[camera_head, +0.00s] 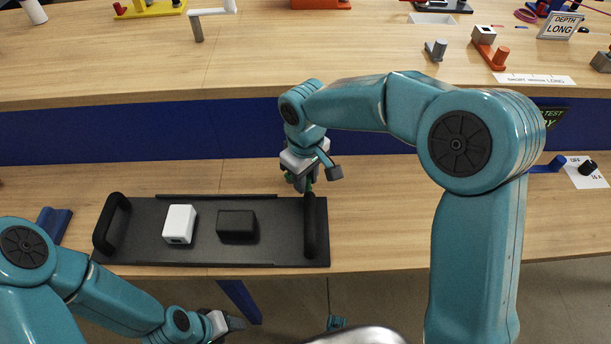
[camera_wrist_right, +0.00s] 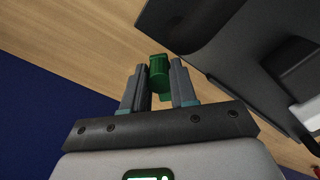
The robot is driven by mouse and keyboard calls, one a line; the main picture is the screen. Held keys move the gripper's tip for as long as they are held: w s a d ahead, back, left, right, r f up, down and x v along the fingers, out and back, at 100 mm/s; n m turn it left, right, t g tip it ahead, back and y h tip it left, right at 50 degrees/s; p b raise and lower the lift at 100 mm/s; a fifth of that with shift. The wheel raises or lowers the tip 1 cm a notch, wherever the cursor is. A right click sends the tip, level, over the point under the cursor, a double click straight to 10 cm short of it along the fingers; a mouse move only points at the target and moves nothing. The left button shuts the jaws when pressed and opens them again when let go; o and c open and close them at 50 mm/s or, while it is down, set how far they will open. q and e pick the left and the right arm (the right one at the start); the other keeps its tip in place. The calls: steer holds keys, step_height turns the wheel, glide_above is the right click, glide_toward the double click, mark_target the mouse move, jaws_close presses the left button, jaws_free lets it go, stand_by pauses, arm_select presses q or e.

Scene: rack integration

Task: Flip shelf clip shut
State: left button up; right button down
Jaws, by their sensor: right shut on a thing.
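A small green part (camera_wrist_right: 159,72), which looks like the shelf clip, sits between the fingers of my right gripper (camera_wrist_right: 160,84) in the right wrist view. The fingers are shut on it. In the head view my right gripper (camera_head: 303,184) points down beside the back right corner of a black tray (camera_head: 205,246), close to its right handle. Only a bit of green shows there, so the clip's position is mostly hidden. My left gripper (camera_head: 232,323) is low, in front of the table edge, away from the tray; its fingers are too small to read.
A white box (camera_head: 180,225) and a black box (camera_head: 237,226) lie on the tray. A blue panel (camera_head: 200,132) rises behind the lower table to an upper shelf (camera_head: 255,55) holding several parts.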

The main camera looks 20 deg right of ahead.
steer(key=shift+a, duration=0.1)
steer(key=m, duration=0.1)
steer(key=a+m, duration=0.1)
steer(key=m, duration=0.2)
steer(key=shift+s+a+m+b, duration=0.2)
steer(key=shift+a+m+b, duration=0.1)
steer(key=shift+a+b, duration=0.1)
steer(key=shift+w+a+m, duration=0.1)
steer(key=shift+a+m, duration=0.3)
steer(key=shift+m, duration=0.65)
steer(key=shift+a+m, duration=0.4)
steer(key=shift+m, duration=0.65)
steer(key=c, duration=0.9)
jaws_free()
steer(key=shift+r, duration=0.1)
